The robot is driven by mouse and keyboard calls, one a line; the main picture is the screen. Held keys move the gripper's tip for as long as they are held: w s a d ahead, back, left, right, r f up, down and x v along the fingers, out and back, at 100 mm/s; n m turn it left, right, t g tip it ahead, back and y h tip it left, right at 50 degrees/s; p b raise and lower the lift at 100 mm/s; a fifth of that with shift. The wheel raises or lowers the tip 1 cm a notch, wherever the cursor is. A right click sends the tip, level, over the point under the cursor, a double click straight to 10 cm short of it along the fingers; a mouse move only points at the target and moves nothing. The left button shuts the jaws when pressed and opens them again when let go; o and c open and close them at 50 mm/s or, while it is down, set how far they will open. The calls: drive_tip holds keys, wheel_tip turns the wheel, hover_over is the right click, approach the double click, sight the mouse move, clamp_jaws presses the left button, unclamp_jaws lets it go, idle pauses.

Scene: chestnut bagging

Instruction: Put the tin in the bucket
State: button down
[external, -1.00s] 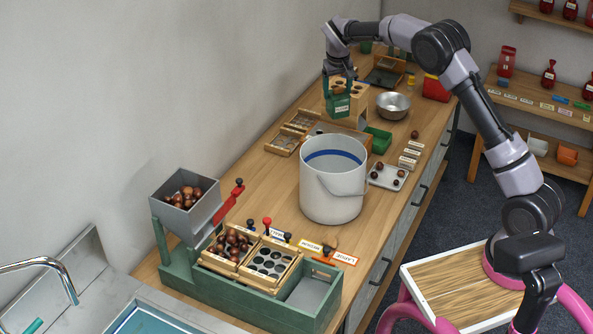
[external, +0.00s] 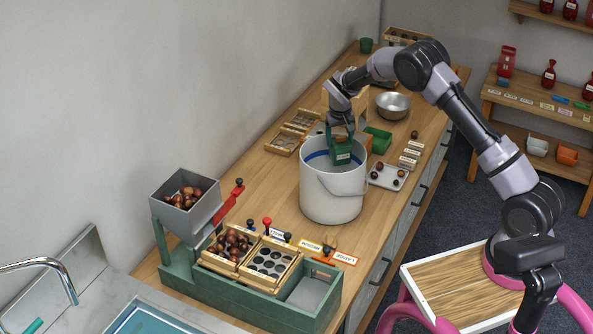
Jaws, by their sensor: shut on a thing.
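The tin (external: 342,153) is a small green box with a white label. My gripper (external: 341,134) is shut on its upper part and holds it from above. The bucket (external: 333,190) is white and open-topped, with a blue band inside and a wire handle on its front. It stands upright on the wooden worktop. The tin hangs at the bucket's mouth, over its back right part. I cannot tell how far the tin's lower end is below the rim.
A green tray (external: 378,140) and a metal tray with chestnuts (external: 388,177) lie right of the bucket. A steel bowl (external: 393,105) stands behind. A green sorting station (external: 250,290) with a hopper (external: 185,205) stands in front. Bare worktop (external: 275,185) lies left of the bucket.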

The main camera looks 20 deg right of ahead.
wheel_tip(320, 180, down, 15)
drive_tip(key=shift+r, duration=0.1)
idle(0.3)
unclamp_jaws()
